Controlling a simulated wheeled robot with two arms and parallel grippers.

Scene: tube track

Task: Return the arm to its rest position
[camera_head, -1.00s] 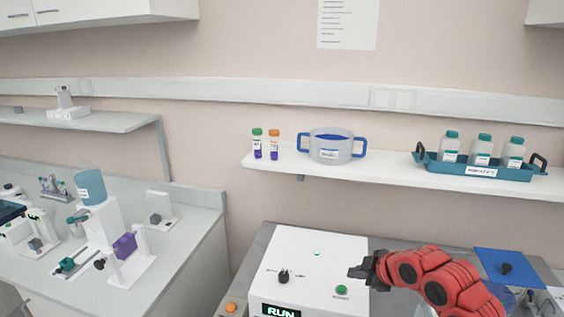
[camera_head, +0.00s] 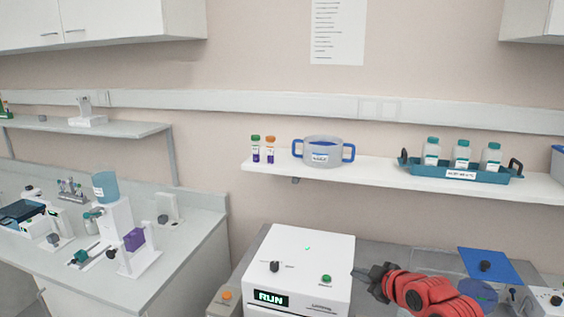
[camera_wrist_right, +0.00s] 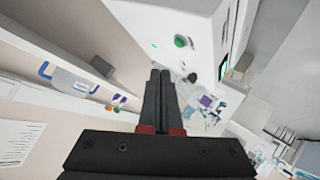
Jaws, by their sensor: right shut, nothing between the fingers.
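My right gripper (camera_head: 366,273) is at the lower right of the head view, on the red arm that comes in from the bottom right. Its dark fingers point left, close to the right side of the white machine (camera_head: 303,258) with the lit RUN display (camera_head: 271,298). The right wrist view shows the two black fingers (camera_wrist_right: 160,78) together with nothing between them. The machine's green button (camera_wrist_right: 181,41) and black knob (camera_wrist_right: 193,77) show beyond the fingers there. My left gripper is not in view.
A wall shelf (camera_head: 380,176) above holds two capped tubes (camera_head: 263,150), a blue-handled pot (camera_head: 323,152) and a teal bottle tray (camera_head: 461,171). A blue plate (camera_head: 487,264) lies right of my arm. A left bench (camera_head: 185,262) carries several devices.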

